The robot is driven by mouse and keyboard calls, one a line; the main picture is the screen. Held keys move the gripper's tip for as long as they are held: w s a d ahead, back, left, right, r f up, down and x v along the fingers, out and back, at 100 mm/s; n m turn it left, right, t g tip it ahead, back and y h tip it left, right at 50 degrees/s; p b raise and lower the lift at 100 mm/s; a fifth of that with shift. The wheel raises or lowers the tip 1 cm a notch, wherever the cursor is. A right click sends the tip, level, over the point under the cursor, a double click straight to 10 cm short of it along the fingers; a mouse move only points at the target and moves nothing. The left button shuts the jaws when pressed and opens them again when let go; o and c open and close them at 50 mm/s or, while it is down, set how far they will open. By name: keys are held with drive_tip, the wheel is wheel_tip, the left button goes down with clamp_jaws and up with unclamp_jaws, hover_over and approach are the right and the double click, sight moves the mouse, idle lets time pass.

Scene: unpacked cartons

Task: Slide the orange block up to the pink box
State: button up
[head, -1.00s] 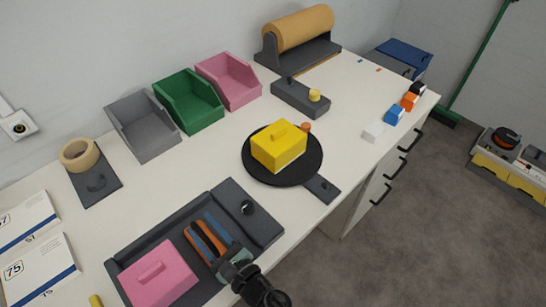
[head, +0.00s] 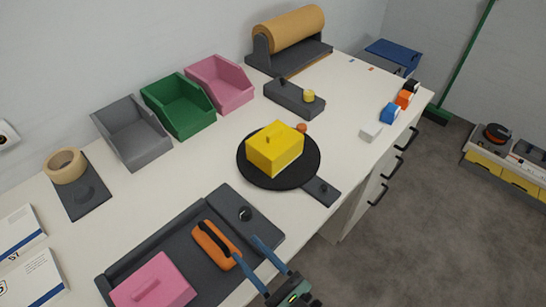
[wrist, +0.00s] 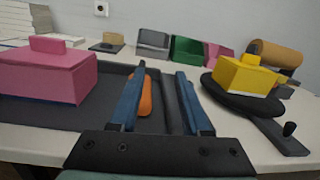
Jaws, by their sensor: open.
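The orange block (head: 206,232), with a dark handle on top, lies in the dark grey tray (head: 180,243). The pink box (head: 150,284), with a raised pink grip on its lid, stands at the tray's left end. A gap of bare tray lies between the two. My gripper (head: 246,247) is open and empty. Its two blue fingers point at the block's right side, near the tray's front edge. In the wrist view, the orange block (wrist: 147,98) shows beyond and between the fingers, partly hidden by the left finger, and the pink box (wrist: 45,75) is at left.
A yellow box (head: 275,150) stands on a round black plate (head: 252,175) with a handle, right of the tray. Grey, green and pink bins (head: 220,84) line the back. White table is clear behind the tray.

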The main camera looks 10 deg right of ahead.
drive_tip(key=w+d+r+m+t+h+b, duration=0.25)
drive_tip(key=w+r+m+t+b, duration=0.25)
drive_tip(key=w+r+m+b, duration=0.3)
drive_tip(key=s+d+r+m+t+h+b, duration=0.1)
drive_tip(key=d+r+m+t+h+b, duration=0.2)
drive_tip(key=r+m, duration=1)
drive_tip(key=shift+s+r+m+t+h+b, duration=0.3)
drive_tip(key=shift+m+t+h+b, duration=1)
drive_tip(key=shift+m+h+b, duration=0.85)
drive_tip(key=shift+d+n+h, duration=0.1)
drive_tip(key=shift+n+h, duration=0.3)
drive_tip(key=shift+n, duration=0.05)
drive_tip(key=n+g+y+p, duration=1.1)
drive_tip(key=n+g+p, duration=0.1)
drive_tip(key=n, duration=1)
approach(222, 245)
drive_tip(key=shift+w+f, duration=0.2)
drive_tip(key=shift+f, duration=0.2)
drive_tip(key=x, duration=1.2)
drive_tip(key=shift+w+a+r+p, duration=0.15)
drive_tip(key=shift+a+p, duration=0.05)
drive_tip(key=shift+p, duration=0.1)
